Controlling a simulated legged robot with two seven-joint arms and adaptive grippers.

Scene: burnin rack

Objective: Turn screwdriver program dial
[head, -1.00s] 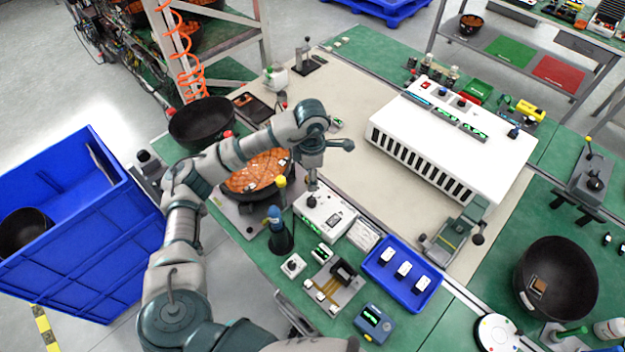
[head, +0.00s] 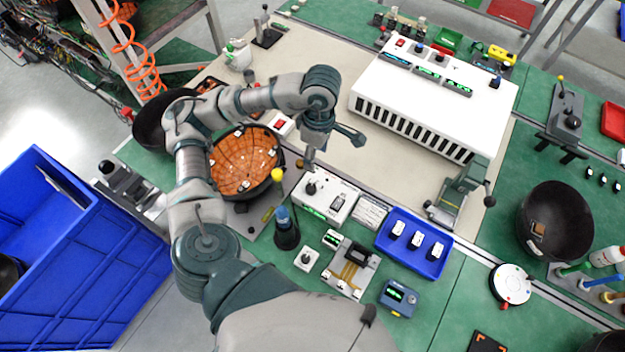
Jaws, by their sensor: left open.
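The white screwdriver controller box (head: 338,218) stands on the green bench, with a black dial (head: 311,188) on its top left, a dark switch beside it and a green display on its front. My left gripper (head: 333,151) is open and empty above and behind the box. One finger points down just above the dial in the picture, and the other sticks out to the right. I see a gap between the lower finger and the dial. A blue-topped screwdriver (head: 283,216) stands in a dark holder left of the box. My right gripper is not in view.
A blue tray (head: 385,246) with white parts lies right of the box. A long white rack unit (head: 425,100) stands at the back. A small lever fixture (head: 457,195) stands before it. The beige mat is mostly clear.

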